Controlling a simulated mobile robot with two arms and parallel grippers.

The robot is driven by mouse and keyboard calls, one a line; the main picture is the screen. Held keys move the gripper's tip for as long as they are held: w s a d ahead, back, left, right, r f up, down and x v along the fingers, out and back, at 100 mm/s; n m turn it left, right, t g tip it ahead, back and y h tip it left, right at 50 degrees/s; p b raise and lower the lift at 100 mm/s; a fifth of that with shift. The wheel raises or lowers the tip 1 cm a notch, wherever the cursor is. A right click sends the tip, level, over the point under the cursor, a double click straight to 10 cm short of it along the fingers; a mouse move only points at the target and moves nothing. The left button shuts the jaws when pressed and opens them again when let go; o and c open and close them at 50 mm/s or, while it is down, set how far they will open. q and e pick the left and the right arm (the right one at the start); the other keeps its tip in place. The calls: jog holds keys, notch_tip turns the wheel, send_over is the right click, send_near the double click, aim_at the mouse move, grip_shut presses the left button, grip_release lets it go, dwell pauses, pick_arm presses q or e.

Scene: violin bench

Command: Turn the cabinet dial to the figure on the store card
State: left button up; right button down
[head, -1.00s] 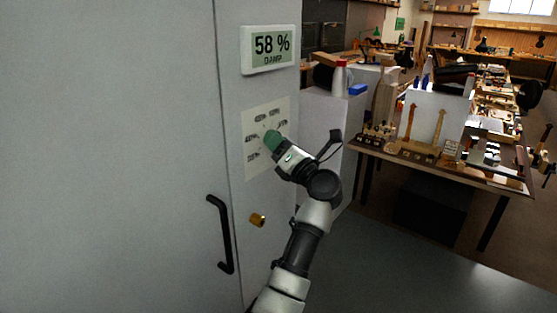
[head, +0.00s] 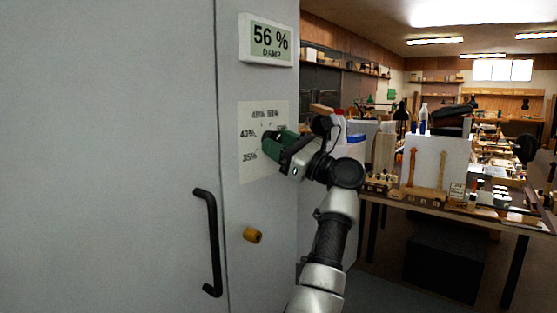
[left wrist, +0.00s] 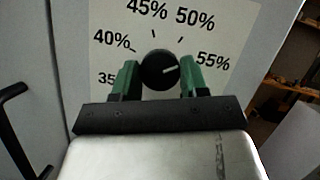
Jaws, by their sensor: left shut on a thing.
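The cabinet (head: 110,150) fills the left of the head view. Its dial panel (head: 251,172) has printed figures around the dial. In the left wrist view the black dial (left wrist: 157,67) has a white pointer aimed right and slightly up, towards the 55% mark. Figures 35%, 40%, 45%, 50% and 55% show around it. My left gripper (head: 271,141) is shut on the dial, its green fingers on either side; it hides the dial in the head view. The display (head: 267,40) above reads 56 % DAMP. I cannot make out a readable store card. My right gripper is not in view.
A black door handle (head: 208,243) and a brass knob (head: 253,236) stick out below the panel. To the right, a bench (head: 470,215) holds violin necks, bottles and a small unreadable card (head: 457,191).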

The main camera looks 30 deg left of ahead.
pick_arm(q)
jog(key=shift+w+r+n+g+h, duration=0.1)
jog(key=shift+n+g+h, duration=0.35)
jog(key=shift+n, duration=0.9)
jog(key=shift+f+n+g+h, duration=0.15)
jog(key=shift+n+g, duration=0.45)
jog(key=shift+n, duration=0.7)
jog(key=shift+w+r+n+g+h, duration=0.15)
jog(key=shift+n+g+h, duration=0.3)
jog(key=shift+n, duration=0.9)
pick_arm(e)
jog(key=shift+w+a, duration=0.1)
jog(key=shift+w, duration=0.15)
pick_arm(q)
jog(key=shift+s, duration=0.1)
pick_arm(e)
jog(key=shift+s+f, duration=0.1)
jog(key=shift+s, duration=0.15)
pick_arm(q)
jog(key=o, duration=0.9)
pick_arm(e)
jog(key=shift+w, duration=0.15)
